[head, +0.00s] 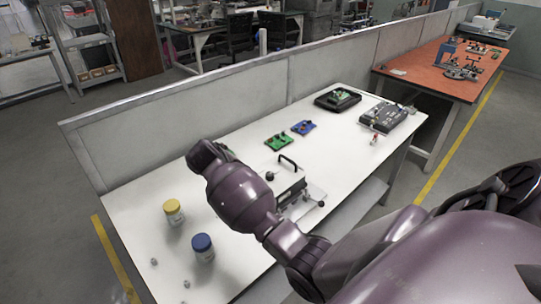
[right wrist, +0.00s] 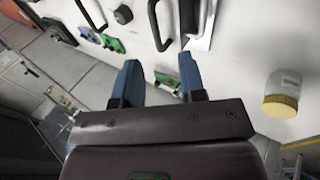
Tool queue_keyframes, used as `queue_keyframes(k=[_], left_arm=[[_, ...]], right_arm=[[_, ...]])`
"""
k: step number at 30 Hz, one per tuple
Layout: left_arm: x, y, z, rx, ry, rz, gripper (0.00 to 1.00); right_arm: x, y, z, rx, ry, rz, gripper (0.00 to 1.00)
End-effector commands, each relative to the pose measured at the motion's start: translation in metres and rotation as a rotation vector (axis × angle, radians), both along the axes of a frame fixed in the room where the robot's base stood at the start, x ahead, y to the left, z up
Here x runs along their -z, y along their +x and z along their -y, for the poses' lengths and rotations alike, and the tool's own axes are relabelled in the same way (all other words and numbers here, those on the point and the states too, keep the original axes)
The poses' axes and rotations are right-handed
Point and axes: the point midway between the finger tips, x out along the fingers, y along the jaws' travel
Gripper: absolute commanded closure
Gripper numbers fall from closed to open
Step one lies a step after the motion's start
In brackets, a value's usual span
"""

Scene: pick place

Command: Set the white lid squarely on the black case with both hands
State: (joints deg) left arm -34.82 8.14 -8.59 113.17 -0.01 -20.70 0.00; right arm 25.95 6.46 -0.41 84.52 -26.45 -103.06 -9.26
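A white, flat-topped piece (head: 288,182) with a black arched handle lies mid-table in the head view, partly hidden behind my purple arm; it looks like the white lid. A thin dark edge shows along its lower side, but I cannot tell whether this is the black case. In the right wrist view, black handles and a round black knob (right wrist: 123,14) show at the top on a white surface. My right gripper (right wrist: 160,80) is open, its two blue-grey fingers apart, with nothing seen held. Its fingertips are hidden in the head view. My left gripper is not seen.
A yellow-lidded jar (head: 174,212) and a blue-lidded jar (head: 203,248) stand at the table's near left. Green (head: 278,142) and blue (head: 303,127) boards, a black tray (head: 322,102) and a grey device (head: 388,117) lie farther back. A low partition (head: 235,105) lines the table's far side.

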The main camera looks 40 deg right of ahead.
Motion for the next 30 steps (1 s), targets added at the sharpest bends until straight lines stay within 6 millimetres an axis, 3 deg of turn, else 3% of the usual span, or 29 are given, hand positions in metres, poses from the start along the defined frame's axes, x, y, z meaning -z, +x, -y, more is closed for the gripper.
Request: queue_keyframes(k=[1, 6, 15, 22, 30], left_arm=[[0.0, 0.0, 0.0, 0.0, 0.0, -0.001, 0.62], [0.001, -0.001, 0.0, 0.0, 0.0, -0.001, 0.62], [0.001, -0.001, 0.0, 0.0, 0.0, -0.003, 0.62], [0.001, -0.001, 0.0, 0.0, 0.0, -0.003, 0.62], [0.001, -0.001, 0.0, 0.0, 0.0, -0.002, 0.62]], right_arm=[[0.021, -0.012, 0.004, -0.022, 0.012, 0.019, 0.62], [0.079, -0.047, 0.007, -0.122, 0.081, 0.146, 0.62], [0.143, -0.128, -0.006, -0.24, 0.244, 0.395, 0.62], [0.156, -0.199, -0.022, -0.271, 0.376, 0.597, 0.62], [0.142, -0.266, -0.037, -0.257, 0.494, 0.804, 0.62]])
